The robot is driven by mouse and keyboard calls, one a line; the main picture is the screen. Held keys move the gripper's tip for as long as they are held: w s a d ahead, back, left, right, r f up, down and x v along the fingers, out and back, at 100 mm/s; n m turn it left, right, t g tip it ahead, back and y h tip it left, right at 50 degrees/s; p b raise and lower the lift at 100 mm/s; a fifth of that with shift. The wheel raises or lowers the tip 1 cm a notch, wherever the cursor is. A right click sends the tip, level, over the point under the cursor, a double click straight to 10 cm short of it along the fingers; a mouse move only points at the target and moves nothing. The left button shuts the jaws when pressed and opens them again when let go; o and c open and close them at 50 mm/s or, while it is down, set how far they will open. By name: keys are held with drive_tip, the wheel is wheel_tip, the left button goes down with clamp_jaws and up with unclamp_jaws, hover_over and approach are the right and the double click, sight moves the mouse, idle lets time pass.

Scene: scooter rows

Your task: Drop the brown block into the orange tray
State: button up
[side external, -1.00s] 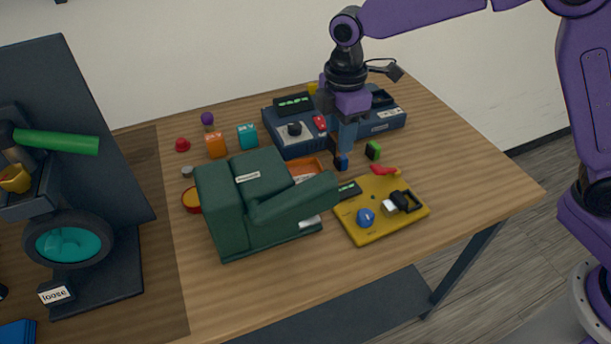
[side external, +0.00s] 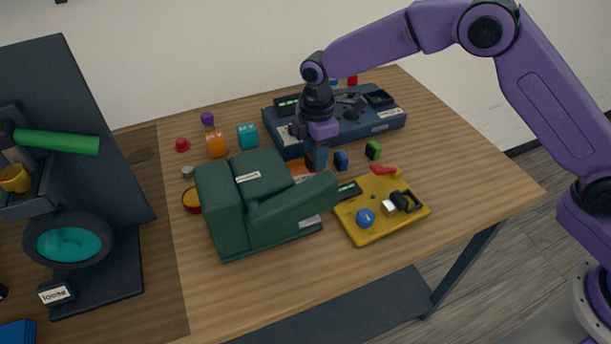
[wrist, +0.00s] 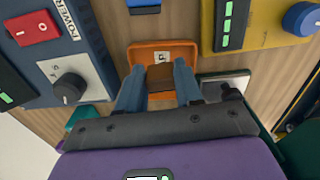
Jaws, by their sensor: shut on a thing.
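The brown block (wrist: 160,77) is held between the two blue-grey fingers of my gripper (wrist: 158,70), which is shut on it. In the side view my gripper (side external: 315,165) is low behind the green machine, and the brown block (side external: 309,159) shows as a small dark patch at its fingertips. The orange tray (wrist: 138,57) lies beneath the block in the wrist view, with a white label on its floor. In the side view the tray (side external: 298,168) is mostly hidden by the green machine. The block's height above the tray is hard to tell.
The tall green machine (side external: 258,205) stands in front of the tray. A blue block (side external: 341,160) and a green block (side external: 373,150) are to its right. The navy control box (side external: 365,122) is behind, and the yellow panel (side external: 375,225) is at front right.

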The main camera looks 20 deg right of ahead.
drive_tip(key=shift+f, duration=0.65)
drive_tip(key=o, duration=1.1)
drive_tip(key=shift+r, duration=0.1)
wheel_tip(320, 180, up, 17)
drive_tip(key=shift+r, duration=0.15)
